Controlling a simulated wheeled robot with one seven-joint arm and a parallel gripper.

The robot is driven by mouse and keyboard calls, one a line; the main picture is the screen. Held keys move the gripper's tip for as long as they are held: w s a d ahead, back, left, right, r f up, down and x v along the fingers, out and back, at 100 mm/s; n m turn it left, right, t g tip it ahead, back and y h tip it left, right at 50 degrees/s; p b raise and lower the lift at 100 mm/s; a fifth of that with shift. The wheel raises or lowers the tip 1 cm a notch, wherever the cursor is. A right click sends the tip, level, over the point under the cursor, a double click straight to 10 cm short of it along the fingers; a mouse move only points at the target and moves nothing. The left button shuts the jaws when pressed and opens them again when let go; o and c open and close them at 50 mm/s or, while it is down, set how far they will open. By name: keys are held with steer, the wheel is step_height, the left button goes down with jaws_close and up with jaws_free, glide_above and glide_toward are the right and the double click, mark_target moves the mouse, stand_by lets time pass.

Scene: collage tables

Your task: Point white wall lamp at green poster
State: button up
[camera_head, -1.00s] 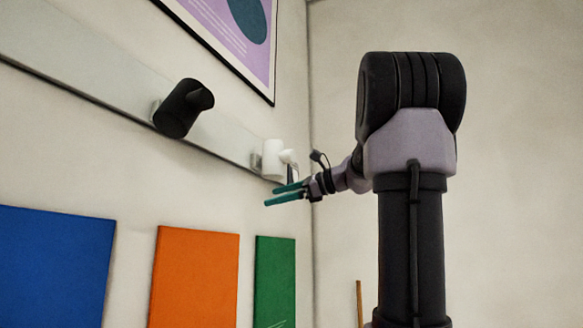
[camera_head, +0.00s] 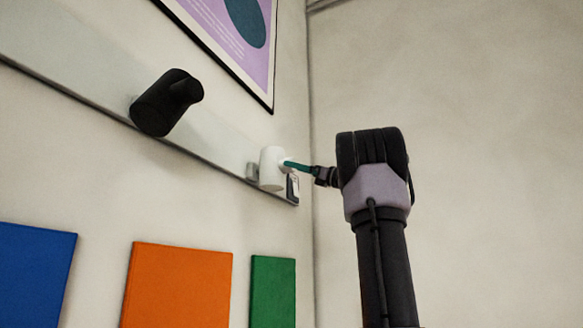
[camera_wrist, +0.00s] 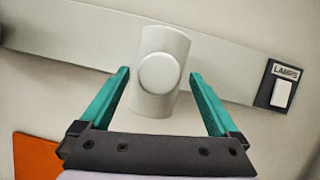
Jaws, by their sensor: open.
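The white wall lamp (camera_head: 271,168) is mounted on a pale rail on the wall. In the wrist view the lamp (camera_wrist: 158,70) is a white cylinder with a round knob facing me. My gripper (camera_head: 287,163) is at the lamp's right side in the head view. In the wrist view my gripper (camera_wrist: 160,85) is open, its teal fingers on either side of the lamp's lower part, with gaps showing. The green poster (camera_head: 272,291) hangs on the wall below the lamp; its lower part is cut off by the frame.
A black wall lamp (camera_head: 166,102) sits further left on the rail (camera_head: 75,86). An orange poster (camera_head: 177,285) and a blue poster (camera_head: 35,275) hang lower left. A switch labelled LAMPS (camera_wrist: 281,88) is right of the white lamp. A framed purple picture (camera_head: 228,38) hangs above.

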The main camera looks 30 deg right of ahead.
steer(key=shift+x, duration=1.2)
jaws_close()
steer(key=shift+n+g+y, duration=0.5)
steer(key=shift+n+g, duration=0.2)
steer(key=shift+n, duration=1)
steer(key=shift+n+g+y, duration=0.5)
steer(key=shift+n+g, duration=0.2)
steer(key=shift+n, duration=1)
jaws_free()
steer(key=shift+s, duration=0.1)
